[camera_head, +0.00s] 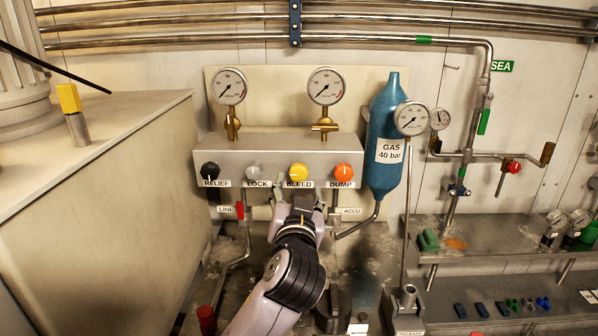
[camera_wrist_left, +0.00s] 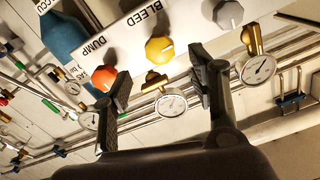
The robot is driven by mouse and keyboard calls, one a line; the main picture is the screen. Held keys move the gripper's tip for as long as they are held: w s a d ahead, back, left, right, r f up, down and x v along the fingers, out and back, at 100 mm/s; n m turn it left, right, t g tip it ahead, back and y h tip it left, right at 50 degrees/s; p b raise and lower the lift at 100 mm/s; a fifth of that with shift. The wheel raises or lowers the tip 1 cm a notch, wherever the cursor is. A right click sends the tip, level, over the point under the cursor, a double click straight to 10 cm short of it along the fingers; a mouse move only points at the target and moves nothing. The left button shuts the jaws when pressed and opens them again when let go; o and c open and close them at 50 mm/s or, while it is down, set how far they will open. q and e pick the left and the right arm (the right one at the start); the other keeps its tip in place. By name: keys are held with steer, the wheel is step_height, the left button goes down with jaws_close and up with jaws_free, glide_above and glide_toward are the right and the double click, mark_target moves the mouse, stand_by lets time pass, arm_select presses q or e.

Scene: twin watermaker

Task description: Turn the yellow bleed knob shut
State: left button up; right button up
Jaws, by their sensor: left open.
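The yellow bleed knob (camera_head: 298,172) sits on the front of the grey valve block (camera_head: 268,150), above the BLEED label (camera_head: 299,184). My left gripper (camera_head: 299,194) is just below and in front of it in the head view. In the left wrist view the yellow knob (camera_wrist_left: 158,49) shows between the two open fingers of the left gripper (camera_wrist_left: 163,80), beyond their tips. I see no contact with the knob. A white mark line crosses the knob's face. My right gripper is in neither view.
The grey lock knob (camera_head: 253,173) and orange dump knob (camera_head: 342,171) sit close on either side, with the black relief knob (camera_head: 210,170) further left. Gauges (camera_head: 326,86) stand above the block. A blue gas bottle (camera_head: 384,180) stands to the right.

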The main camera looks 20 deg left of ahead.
mark_target(299, 175)
arm_select(q)
steer(key=p+x, duration=0.1)
steer(key=x, duration=0.6)
steer(key=shift+w+a, duration=0.1)
steer(key=shift+w, duration=0.15)
steer(key=shift+c, duration=0.4)
steer(key=c, duration=1.1)
